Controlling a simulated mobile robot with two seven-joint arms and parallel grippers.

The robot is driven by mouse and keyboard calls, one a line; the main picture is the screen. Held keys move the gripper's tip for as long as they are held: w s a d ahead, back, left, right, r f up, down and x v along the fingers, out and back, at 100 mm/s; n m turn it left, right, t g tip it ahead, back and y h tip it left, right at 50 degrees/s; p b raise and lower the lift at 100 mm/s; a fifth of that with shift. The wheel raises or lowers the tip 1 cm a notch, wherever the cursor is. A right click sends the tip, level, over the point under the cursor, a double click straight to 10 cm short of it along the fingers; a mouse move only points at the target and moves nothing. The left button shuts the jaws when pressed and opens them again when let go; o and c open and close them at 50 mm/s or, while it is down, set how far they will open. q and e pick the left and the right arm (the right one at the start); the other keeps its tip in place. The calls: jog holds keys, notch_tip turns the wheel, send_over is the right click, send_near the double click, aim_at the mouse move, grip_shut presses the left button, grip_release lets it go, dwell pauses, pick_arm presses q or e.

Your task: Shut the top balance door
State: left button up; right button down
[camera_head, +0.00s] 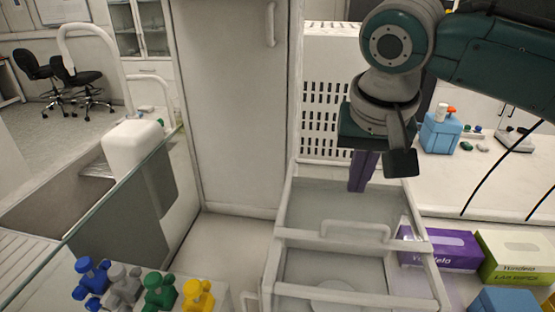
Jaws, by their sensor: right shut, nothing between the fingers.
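The balance (435,290) is a white-framed box with clear panels at the bottom centre, seen from above. Its round pan (338,288) shows faintly inside, below the frame's crossbar. The top door (310,208) appears as a clear panel in the back part of the top, with a pale bar handle (355,229) near the crossbar. I cannot tell clearly how far it is open. My right gripper (362,183) points down above the back right part of the balance. Its purple fingers are shut and empty, and appear apart from the handle. My left gripper is out of view.
A purple box (440,248) and a green box (515,255) stand right of the balance. Blue, grey, green and yellow valve knobs (160,290) are at the lower left. A tall white panel (230,100) rises behind, and a perforated white unit (325,90) stands beside it.

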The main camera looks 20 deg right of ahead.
aim_at(349, 209)
jog(key=x, duration=0.4)
jog(key=shift+w+f, duration=0.1)
jog(key=shift+f, duration=0.2)
jog(key=s+p, duration=0.1)
jog(key=s+a+r+p, duration=0.1)
jog(key=p, duration=0.1)
jog(key=shift+s+a+r, duration=0.1)
jog(key=shift+s+a, duration=0.45)
jog(key=shift+s, duration=0.1)
